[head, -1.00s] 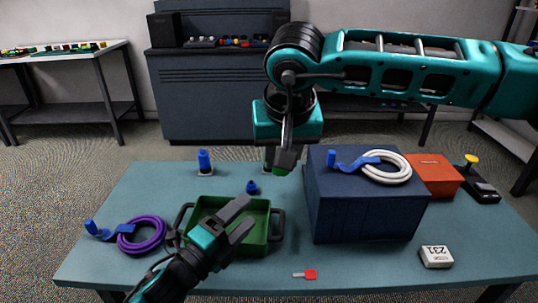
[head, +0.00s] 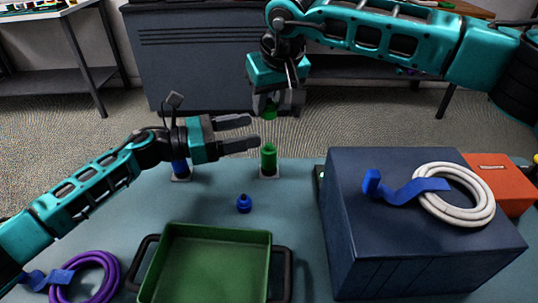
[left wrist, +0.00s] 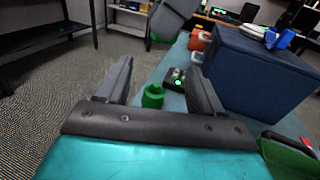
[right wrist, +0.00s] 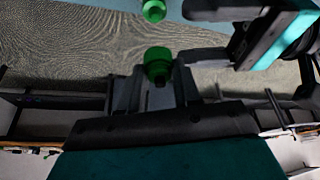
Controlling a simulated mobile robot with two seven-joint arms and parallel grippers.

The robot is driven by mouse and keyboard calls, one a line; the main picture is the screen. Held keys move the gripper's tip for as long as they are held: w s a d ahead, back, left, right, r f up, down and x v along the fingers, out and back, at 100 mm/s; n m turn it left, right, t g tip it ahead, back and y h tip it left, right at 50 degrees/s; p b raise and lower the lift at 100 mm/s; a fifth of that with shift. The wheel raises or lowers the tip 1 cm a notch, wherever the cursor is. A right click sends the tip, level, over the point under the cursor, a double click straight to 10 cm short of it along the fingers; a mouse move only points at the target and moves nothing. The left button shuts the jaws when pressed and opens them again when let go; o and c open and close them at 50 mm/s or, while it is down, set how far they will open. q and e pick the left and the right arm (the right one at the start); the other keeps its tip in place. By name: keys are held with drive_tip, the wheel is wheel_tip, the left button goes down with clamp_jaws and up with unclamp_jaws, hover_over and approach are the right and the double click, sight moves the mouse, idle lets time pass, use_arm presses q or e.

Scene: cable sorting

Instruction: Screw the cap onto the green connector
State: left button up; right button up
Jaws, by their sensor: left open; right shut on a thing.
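The green connector (head: 268,160) stands upright on a small pale base at the far edge of the table. My right gripper (head: 270,104) is shut on the green cap (head: 270,112) and holds it above the connector, with a gap between them. In the right wrist view the cap (right wrist: 157,62) sits between the fingertips and the connector (right wrist: 154,10) is beyond it. My left gripper (head: 256,133) is open and empty, its fingers pointing right toward the connector. In the left wrist view the connector (left wrist: 153,95) shows between the open fingers.
A green tray (head: 205,227) is in front. A dark blue box (head: 420,240) with a white cable coil (head: 455,222) stands right. A purple coil (head: 112,270) lies left.

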use_arm(q)
drive_tip(key=shift+s, duration=0.2)
approach(269, 159)
drive_tip(key=w+d, duration=0.1)
drive_tip(key=d, duration=0.1)
drive_tip(key=w+d+f, duration=0.1)
drive_tip(key=w+d, duration=0.1)
drive_tip(key=shift+d, duration=0.1)
drive_tip(key=x, duration=0.7)
drive_tip(key=shift+w+d+r, duration=0.1)
drive_tip(key=shift+d+r, duration=0.1)
clamp_jaws()
